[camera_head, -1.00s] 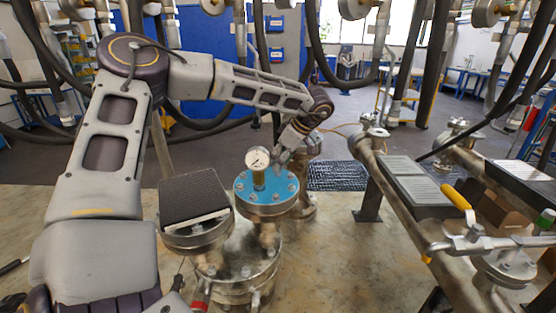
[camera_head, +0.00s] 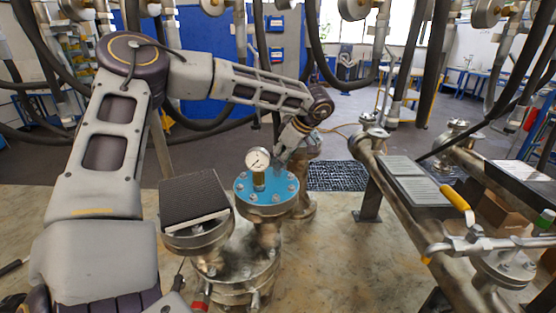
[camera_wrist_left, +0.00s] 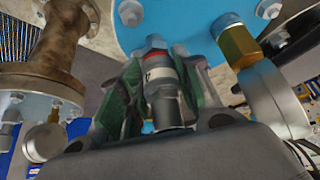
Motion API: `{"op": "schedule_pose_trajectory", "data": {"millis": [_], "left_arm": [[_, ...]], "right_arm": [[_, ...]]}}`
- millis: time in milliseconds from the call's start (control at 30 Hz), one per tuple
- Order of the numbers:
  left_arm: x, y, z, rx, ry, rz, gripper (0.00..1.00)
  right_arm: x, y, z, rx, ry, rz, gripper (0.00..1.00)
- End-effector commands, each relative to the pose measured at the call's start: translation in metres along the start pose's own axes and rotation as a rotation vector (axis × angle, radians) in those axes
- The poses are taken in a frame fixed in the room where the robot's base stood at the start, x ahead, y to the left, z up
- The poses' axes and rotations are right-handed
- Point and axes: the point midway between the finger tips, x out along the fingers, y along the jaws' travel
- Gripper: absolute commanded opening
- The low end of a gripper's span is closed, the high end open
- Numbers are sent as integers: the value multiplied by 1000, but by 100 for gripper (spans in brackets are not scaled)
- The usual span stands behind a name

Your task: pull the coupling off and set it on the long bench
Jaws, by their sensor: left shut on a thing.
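The coupling (camera_wrist_left: 160,78) is a small metal cylinder with a red and white band and a hex end. In the left wrist view it sits between the green-padded fingers of my left gripper (camera_wrist_left: 165,95), which is shut on it. Its hex end overlaps the blue flange plate; I cannot tell if it is still joined there. In the head view my left gripper (camera_head: 281,157) is at the far edge of the blue flange plate (camera_head: 268,199), behind the pressure gauge (camera_head: 258,160). The coupling is too small to make out there. My right gripper is not in view.
A vessel with a dark ribbed pad (camera_head: 190,195) stands left of the blue plate. A pipe frame with a yellow-handled valve (camera_head: 455,197) is at right. The beige surface (camera_head: 340,250) between is largely clear. I cannot tell which surface is the long bench.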

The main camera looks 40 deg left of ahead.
Motion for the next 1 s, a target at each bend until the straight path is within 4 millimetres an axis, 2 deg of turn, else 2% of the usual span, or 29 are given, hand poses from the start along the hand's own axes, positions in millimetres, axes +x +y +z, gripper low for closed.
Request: {"op": "schedule_pose_trajectory", "data": {"millis": [1000], "left_arm": [[-28,0,-16,0,1,0,0]], "right_arm": [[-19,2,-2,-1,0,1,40]]}}
